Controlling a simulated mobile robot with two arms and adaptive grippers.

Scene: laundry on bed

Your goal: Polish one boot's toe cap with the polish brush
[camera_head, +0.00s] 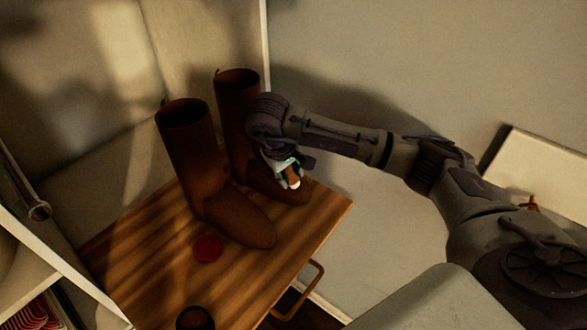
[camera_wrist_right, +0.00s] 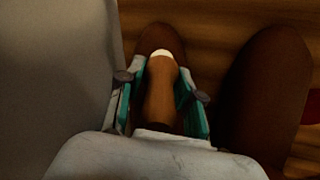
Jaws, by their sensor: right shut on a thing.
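Two tall brown boots stand upright side by side on a wooden top, the left boot (camera_head: 200,165) nearer and the right boot (camera_head: 236,110) farther back. My right gripper (camera_head: 289,176) is shut on the polish brush (camera_head: 292,178), over the toe of the right boot. In the right wrist view the brush (camera_wrist_right: 161,95) lies between the teal-lined fingers, brown with a white end. The boot toe shows just beyond and under it; I cannot tell whether they touch. The left boot's toe (camera_wrist_right: 265,90) shows to the right there. My left gripper is not in view.
A round red tin or disc (camera_head: 208,248) lies on the wooden top (camera_head: 130,235) before the left boot. A dark round container (camera_head: 195,318) stands at the near edge. A wire handle (camera_head: 305,290) sticks out at the right. Walls stand close behind.

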